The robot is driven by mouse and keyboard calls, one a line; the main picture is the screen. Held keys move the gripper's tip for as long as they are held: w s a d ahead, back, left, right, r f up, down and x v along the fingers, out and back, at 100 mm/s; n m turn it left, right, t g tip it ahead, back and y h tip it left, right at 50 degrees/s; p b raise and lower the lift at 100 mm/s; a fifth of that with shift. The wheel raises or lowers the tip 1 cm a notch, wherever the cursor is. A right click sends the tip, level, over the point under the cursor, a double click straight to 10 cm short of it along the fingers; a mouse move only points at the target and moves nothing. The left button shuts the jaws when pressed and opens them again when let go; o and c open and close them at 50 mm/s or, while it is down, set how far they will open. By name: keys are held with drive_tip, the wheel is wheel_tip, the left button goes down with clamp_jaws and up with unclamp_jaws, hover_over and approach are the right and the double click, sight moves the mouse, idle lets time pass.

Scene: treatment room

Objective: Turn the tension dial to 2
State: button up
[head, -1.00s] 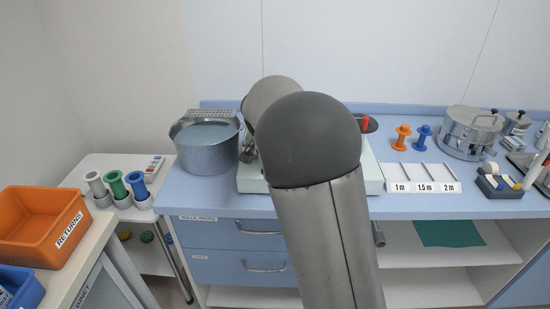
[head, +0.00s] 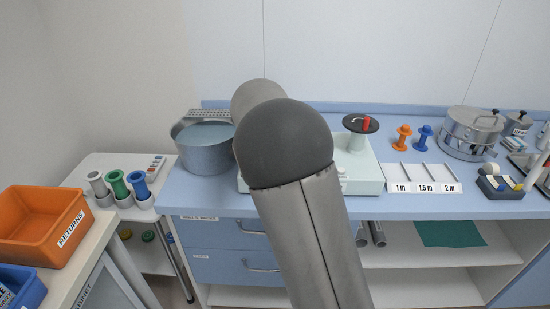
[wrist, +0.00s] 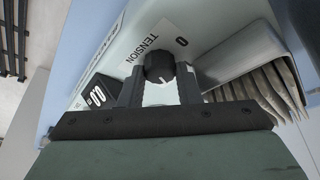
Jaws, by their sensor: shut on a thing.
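The tension dial (wrist: 159,66) is a small black knob on the pale machine, which also shows in the head view (head: 367,175). A white label reading "TENSION" (wrist: 148,45) and a "0" lie beside it. My gripper (wrist: 160,85) is shut on the knob, with a finger on each side. A short white mark shows on the knob, but the number it points at cannot be read. In the head view my own arm hides the gripper and the dial.
Beside the dial are a black display (wrist: 97,93) and a grey metal part (wrist: 235,55) over several curved beige pieces. A metal pot (head: 205,150) stands left, orange (head: 403,136) and blue (head: 424,137) spools right.

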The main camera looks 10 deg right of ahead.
drive_tip(key=o, duration=1)
drive_tip(key=shift+r, duration=0.1)
drive_tip(key=shift+a+r+p, duration=0.1)
drive_tip(key=shift+r+p, duration=0.2)
drive_tip(key=shift+r, duration=0.15)
drive_tip(key=shift+p+v, duration=1.7)
drive_tip(key=shift+v, duration=1.75)
drive_tip(key=shift+s, duration=0.15)
